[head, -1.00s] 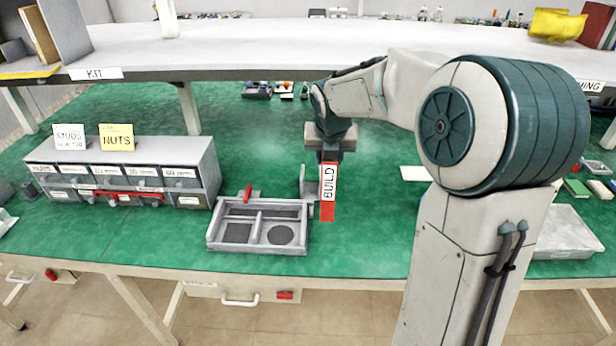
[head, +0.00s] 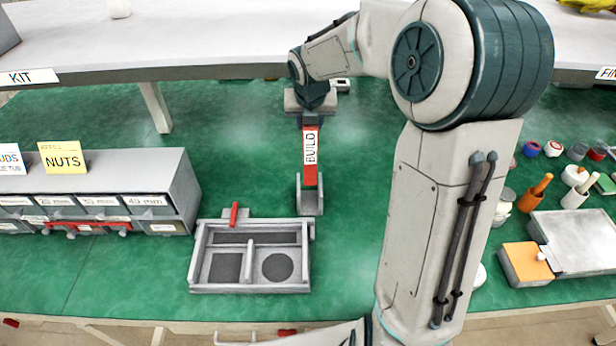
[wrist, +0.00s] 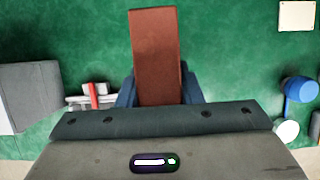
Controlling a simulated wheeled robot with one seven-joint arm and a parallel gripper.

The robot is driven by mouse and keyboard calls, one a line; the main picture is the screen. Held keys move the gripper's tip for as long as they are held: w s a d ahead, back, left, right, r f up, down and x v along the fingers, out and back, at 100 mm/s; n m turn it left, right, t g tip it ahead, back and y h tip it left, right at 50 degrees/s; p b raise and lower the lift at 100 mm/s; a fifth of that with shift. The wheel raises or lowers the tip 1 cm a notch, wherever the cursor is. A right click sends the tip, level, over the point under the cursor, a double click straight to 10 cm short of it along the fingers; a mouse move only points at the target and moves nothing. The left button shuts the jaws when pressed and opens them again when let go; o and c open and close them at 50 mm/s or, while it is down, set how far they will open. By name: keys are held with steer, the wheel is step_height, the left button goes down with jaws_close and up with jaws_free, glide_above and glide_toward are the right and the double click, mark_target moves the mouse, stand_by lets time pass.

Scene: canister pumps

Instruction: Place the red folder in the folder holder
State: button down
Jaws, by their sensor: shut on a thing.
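The red folder (head: 311,176) with a white BUILD label hangs upright below my gripper (head: 311,122). My gripper is shut on its upper end. The grey folder holder (head: 311,208) stands on the green bench directly beneath, and the folder's lower end lines up between its side walls. I cannot tell how deep the folder sits or whether it touches the bottom.
A grey divided tray (head: 250,288) with a red handle stands just left of the holder. A drawer unit (head: 175,185) with a yellow NUTS card is farther left. Jars, tools and an orange-lidded box (head: 525,262) are at right. A white shelf (head: 230,65) spans behind.

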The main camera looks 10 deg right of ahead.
step_height(320, 180, down, 15)
steer(key=shift+f+b, duration=0.1)
steer(key=shift+b, duration=0.65)
steer(key=shift+f, duration=0.25)
steer(key=c, duration=1)
jaws_free()
steer(key=shift+r, duration=0.1)
